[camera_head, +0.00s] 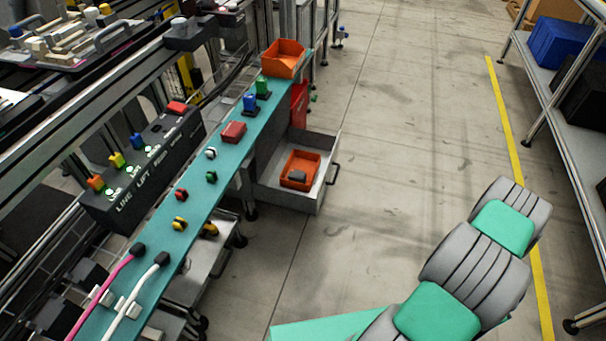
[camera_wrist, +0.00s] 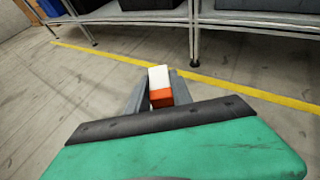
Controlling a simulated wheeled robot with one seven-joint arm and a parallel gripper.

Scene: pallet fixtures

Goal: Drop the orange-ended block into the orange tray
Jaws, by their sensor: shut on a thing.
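In the wrist view my gripper (camera_wrist: 160,92) is shut on a block (camera_wrist: 159,77) with a white upper part and an orange end. The block sits between the two grey fingers, and its orange end faces the palm. Two orange trays show in the head view. One orange tray (camera_head: 282,69) stands at the far end of the teal bench strip. Another orange tray (camera_head: 304,160) lies in an open grey drawer and has a dark grey item in it. My gripper and the block are outside the head view, and neither tray shows in the wrist view.
The teal strip (camera_head: 226,157) carries green, blue and red pieces, knobs and cables. A control box (camera_head: 140,165) stands behind it. The open drawer (camera_head: 286,198) juts into the aisle. A metal shelf (camera_head: 560,110) lines the right side. The floor between is clear.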

